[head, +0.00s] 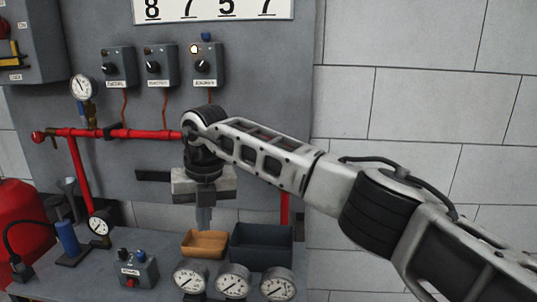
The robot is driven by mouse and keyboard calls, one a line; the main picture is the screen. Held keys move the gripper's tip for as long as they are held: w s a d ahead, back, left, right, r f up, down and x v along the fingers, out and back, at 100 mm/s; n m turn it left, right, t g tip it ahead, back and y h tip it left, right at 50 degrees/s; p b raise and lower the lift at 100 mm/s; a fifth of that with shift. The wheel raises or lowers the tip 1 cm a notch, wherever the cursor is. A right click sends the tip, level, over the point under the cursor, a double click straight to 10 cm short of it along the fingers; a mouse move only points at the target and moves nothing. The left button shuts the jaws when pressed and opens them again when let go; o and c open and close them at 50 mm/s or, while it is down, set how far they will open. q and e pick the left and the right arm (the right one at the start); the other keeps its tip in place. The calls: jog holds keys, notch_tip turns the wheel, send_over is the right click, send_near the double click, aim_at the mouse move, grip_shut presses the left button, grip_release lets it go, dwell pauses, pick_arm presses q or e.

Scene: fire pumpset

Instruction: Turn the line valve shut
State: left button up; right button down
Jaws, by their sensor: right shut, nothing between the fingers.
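A red pipe (150,134) runs level across the grey panel, with a red end piece (38,137) at its left end and a small dark fitting (113,131) along it. I cannot make out a clear valve handle; the stretch of pipe behind my right wrist is hidden. My right gripper (204,217) points down in front of the panel, below the pipe, shut and empty. It is above the bench and apart from the pipe in the picture. A dark flat bar (152,176) shows just left of it; what it belongs to is unclear. My left gripper is not in view.
Three grey switch boxes (160,66) and a gauge (82,86) are above the pipe. An orange tray (204,243) and a dark bin (261,247) stand below my gripper, behind several gauges (233,281). A button box (135,270) and red tank (22,217) are left.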

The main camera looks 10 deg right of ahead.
jog(key=s+a+f+m+g+y, duration=0.1)
jog(key=s+a+f+g+y, duration=0.35)
jog(key=s+a+y, duration=0.95)
jog(key=w+d+f+m+t+h, duration=0.1)
jog(key=d+f+m+t+h, duration=0.3)
jog(key=d+m+t, duration=0.75)
jog(key=w+d+f+m+t+h, duration=0.15)
jog(key=d+f+m+t, duration=0.55)
jog(key=m, duration=0.8)
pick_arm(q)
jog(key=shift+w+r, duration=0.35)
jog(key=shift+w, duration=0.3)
pick_arm(e)
jog(key=s+d+f+m+g+h, duration=0.4)
jog(key=s+d+f+m+h, duration=0.2)
jog(key=s+d+f, duration=0.7)
jog(key=shift+s+d+f+m+g+h, duration=0.25)
jog(key=shift+s+f+m+g+h, duration=0.15)
jog(key=shift+s+m, duration=0.6)
